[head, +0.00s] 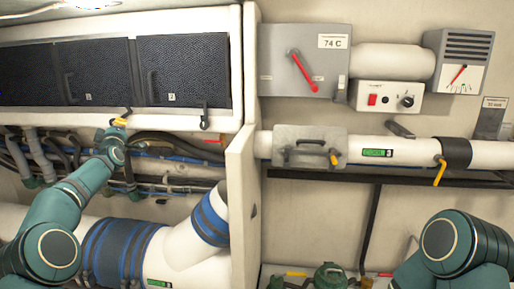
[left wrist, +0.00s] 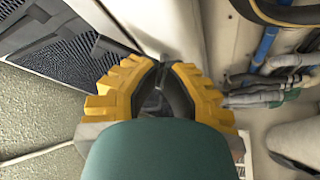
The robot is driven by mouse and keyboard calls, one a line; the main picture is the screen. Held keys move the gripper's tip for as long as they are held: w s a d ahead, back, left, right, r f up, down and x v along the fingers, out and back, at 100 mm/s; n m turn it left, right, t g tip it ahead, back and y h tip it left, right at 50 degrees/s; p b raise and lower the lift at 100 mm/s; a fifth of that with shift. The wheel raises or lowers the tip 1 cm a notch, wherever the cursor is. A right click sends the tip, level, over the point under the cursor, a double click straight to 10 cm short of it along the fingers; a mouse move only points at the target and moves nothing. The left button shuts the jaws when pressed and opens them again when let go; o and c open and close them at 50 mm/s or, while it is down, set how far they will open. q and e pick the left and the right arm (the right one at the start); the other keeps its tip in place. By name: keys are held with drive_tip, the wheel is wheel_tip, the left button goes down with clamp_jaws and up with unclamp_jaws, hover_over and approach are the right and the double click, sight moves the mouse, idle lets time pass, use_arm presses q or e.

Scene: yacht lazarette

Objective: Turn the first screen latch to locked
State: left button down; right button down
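The first screen (head: 98,72) is a dark mesh panel with a small tag at its lower edge, in a white frame in the head view. Its dark latch (head: 128,111) is at the frame's lower edge, mostly hidden by my left gripper (head: 120,122). In the left wrist view, the yellow-backed fingers of the left gripper (left wrist: 168,68) come close together at the tips, with the grey latch end (left wrist: 165,57) between them. They look closed on it. The latch's exact angle is hard to tell. My right gripper is out of view.
The second screen (head: 188,70) has its own latch (head: 204,118), hanging down. Hoses (head: 70,150) run below the frame, close to my left arm. A white upright partition (head: 241,160) stands to the right. A grey box with a red lever (head: 303,72) is beyond it.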

use_arm(q)
drive_tip(key=shift+d+r, duration=0.1)
drive_tip(key=shift+r, duration=0.35)
idle(0.3)
drive_tip(key=shift+s+d, duration=0.1)
drive_tip(key=shift+d, duration=0.05)
drive_tip(key=s+b, duration=0.2)
drive_tip(key=b, duration=0.1)
drive_tip(key=s+b, duration=0.2)
drive_tip(key=b, duration=0.1)
drive_tip(key=s+b, duration=0.2)
drive_tip(key=b, duration=0.1)
drive_tip(key=shift+a+f, duration=0.2)
drive_tip(key=shift+f, duration=0.05)
drive_tip(key=w+f+p, duration=0.2)
drive_tip(key=w+p, duration=0.4)
drive_tip(key=p, duration=0.5)
drive_tip(key=shift+w+a, duration=0.15)
drive_tip(key=shift+a, duration=0.25)
idle(0.4)
